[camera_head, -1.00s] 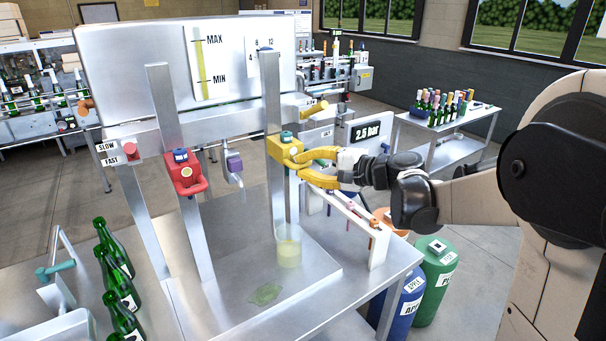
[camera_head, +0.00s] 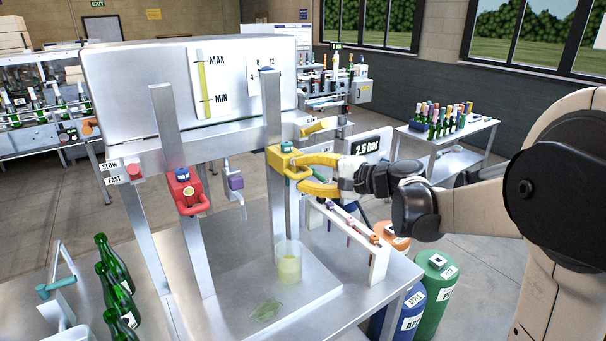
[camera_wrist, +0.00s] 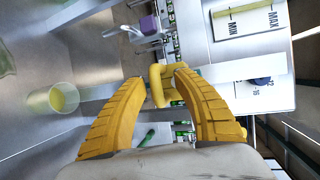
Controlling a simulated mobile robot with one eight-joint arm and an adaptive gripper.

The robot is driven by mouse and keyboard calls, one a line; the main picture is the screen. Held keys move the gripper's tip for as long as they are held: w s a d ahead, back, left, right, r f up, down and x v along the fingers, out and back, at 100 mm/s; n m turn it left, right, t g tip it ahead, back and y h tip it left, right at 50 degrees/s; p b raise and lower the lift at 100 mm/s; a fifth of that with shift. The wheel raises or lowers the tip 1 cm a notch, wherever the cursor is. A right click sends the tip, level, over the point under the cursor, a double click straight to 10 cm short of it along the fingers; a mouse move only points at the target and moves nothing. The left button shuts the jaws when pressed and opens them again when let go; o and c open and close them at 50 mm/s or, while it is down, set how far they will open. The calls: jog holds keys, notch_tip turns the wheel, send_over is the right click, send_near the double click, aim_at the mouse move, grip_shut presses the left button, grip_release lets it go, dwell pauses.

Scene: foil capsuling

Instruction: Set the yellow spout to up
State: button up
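The yellow spout (camera_head: 281,160) is fixed on the right-hand upright of the metal filling stand. Its handle sticks out toward my gripper, sloping slightly down. My gripper (camera_head: 297,168) has yellow fingers, one above and one below the handle in the head view. The red spout (camera_head: 185,191) sits on the left upright.
A clear cup (camera_head: 288,263) with yellowish liquid stands below the yellow spout. A purple tap (camera_head: 235,183) hangs between the uprights. Green bottles (camera_head: 113,262) stand at the left.

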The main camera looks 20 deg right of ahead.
jog(key=v, duration=1.2)
jog(key=s+a+f+n+g+h+b, duration=0.4)
jog(key=s+a+f+b, duration=0.45)
jog(key=f, duration=0.65)
jog(key=s+f+n+h+b, duration=0.4)
jog(key=s+f+n+h, duration=0.2)
jog(key=s+f, duration=0.5)
jog(key=shift+s+d+n+g, duration=0.3)
jog(key=shift+s+d+n, duration=0.1)
jog(key=shift+s, duration=0.3)
